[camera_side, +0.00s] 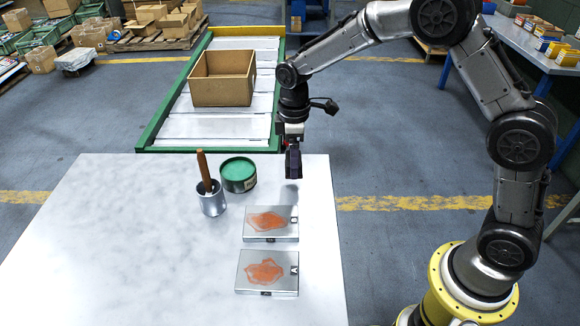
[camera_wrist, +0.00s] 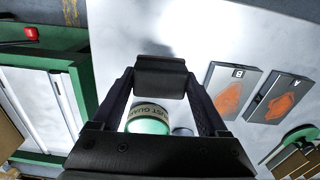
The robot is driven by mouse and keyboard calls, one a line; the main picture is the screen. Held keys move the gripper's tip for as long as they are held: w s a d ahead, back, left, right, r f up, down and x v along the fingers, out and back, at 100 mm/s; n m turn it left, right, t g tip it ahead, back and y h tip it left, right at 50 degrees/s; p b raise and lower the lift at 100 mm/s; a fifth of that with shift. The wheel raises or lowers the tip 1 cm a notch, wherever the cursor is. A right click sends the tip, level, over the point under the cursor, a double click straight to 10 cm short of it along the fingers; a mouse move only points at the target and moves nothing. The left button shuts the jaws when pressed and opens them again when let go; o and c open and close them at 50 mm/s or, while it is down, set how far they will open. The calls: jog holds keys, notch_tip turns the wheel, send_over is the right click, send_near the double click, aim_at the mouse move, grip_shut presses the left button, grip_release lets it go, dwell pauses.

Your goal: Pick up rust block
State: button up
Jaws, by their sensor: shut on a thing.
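My gripper (camera_side: 292,150) is above the right back part of the white table, pointing down. In the wrist view, its two fingers (camera_wrist: 161,88) are shut on a dark grey block (camera_wrist: 160,72), which I take to be the rust block. The block also shows as a small dark shape at the gripper's tip in the side view (camera_side: 293,168). It appears held above the table, with a faint shadow below. Two metal plates with orange rust patches, plate B (camera_side: 284,237) and plate A (camera_side: 283,287), lie in front of the gripper, apart from it.
A green-lidded can (camera_side: 239,176) and a metal cup (camera_side: 212,203) with a wooden-handled tool stand left of the gripper. Behind, a cardboard box (camera_side: 222,88) sits on a green-framed conveyor (camera_side: 200,128). The table's left and front are clear.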

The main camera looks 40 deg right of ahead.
jog(key=s+d+r, duration=0.1)
jog(key=s+r, duration=0.7)
jog(key=s, duration=0.5)
jog(key=shift+d+r, duration=0.2)
jog(key=shift+r, duration=0.15)
